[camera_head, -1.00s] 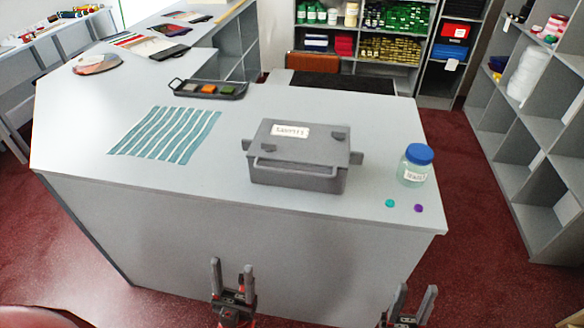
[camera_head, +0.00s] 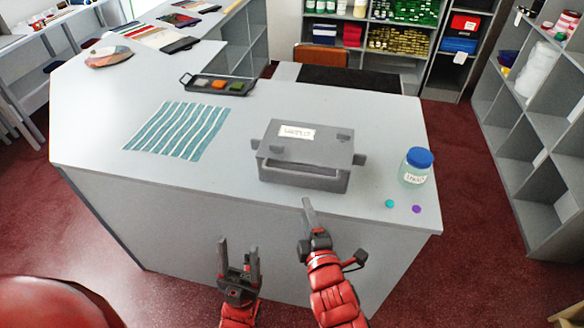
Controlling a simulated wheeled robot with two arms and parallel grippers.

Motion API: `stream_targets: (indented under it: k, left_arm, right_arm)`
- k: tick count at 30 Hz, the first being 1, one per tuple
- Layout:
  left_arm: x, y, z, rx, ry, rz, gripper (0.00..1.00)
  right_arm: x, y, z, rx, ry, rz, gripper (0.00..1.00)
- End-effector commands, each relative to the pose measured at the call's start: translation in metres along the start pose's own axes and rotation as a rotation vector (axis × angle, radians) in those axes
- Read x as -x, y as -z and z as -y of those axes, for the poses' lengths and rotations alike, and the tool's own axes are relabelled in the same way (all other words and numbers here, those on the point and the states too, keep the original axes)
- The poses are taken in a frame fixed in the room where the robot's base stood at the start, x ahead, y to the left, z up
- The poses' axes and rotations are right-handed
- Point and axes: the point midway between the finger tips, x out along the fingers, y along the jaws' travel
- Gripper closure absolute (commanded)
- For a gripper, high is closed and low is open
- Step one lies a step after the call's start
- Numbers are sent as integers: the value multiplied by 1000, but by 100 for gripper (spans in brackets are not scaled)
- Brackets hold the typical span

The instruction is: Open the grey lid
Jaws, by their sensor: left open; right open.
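The grey lid (camera_head: 325,147) lies shut on a grey box (camera_head: 300,176) on the counter. It bears a white label and has a bar handle (camera_head: 300,165) along its front edge. My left gripper (camera_head: 238,246) is open and empty, low in front of the counter, to the left of and below the box. My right gripper (camera_head: 307,204) is open and points up toward the counter's front edge, just short of the box in the picture. It is seen nearly edge-on, and its fingers overlap. Neither gripper touches the lid.
A jar with a blue lid (camera_head: 416,166) stands right of the box, with a teal button (camera_head: 390,203) and a purple button (camera_head: 417,209) in front. A striped cloth (camera_head: 178,131) and a dark tray (camera_head: 216,84) lie left. The counter (camera_head: 220,180) is clear before the box.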

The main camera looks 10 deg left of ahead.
Motion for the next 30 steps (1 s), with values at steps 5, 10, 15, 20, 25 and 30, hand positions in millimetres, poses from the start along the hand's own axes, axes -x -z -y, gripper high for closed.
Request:
stream_targets:
  k: [5,10,15,20,25,30]
  left_arm:
    - [1,0,0,0,0,0,42]
    - [20,-4,-1,0,0,0,42]
    - [20,-4,-1,0,0,1,42]
    - [9,-2,0,0,0,0,42]
    - [-2,0,0,0,0,0,42]
    - [-12,2,1,0,0,0,42]
  right_arm:
    - [2,2,5,49,51,15,55]
    - [-13,0,11,48,51,19,55]
    - [-37,1,2,47,53,18,55]
    - [-66,0,3,47,54,19,55]
    - [-94,0,6,48,55,18,55]
    - [-120,-1,7,48,53,18,55]
